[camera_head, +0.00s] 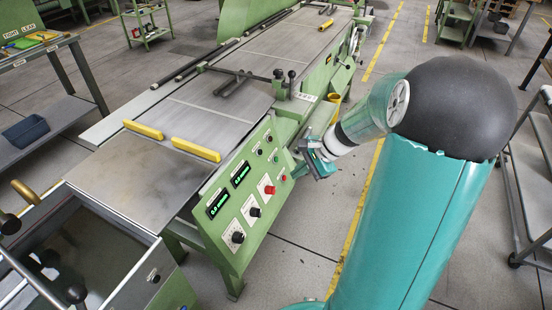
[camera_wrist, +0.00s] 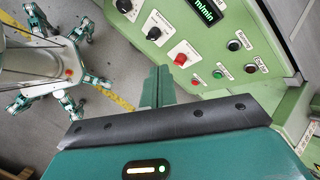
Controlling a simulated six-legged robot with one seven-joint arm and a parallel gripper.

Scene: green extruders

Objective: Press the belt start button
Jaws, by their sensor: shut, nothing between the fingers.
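The sloped green control panel (camera_head: 240,195) is on the near end of the machine. It carries displays, two black knobs, a red knob (camera_head: 269,190) and several small push buttons. In the wrist view a red button (camera_wrist: 195,81) and a green button (camera_wrist: 217,75) are by the red knob, with two dark buttons (camera_wrist: 234,45) (camera_wrist: 250,68) farther right. The labels are too small to read surely, so I cannot tell which is belt start. My gripper (camera_head: 308,155) is shut and empty, just right of the panel. Its fingers (camera_wrist: 158,78) appear left of the buttons, with no contact visible.
The machine's metal bed (camera_head: 215,125) holds yellow bars (camera_head: 196,149). A yellow cup-like part (camera_head: 334,98) is on the machine beyond my gripper. A shelf cart (camera_head: 535,190) stands at the right.

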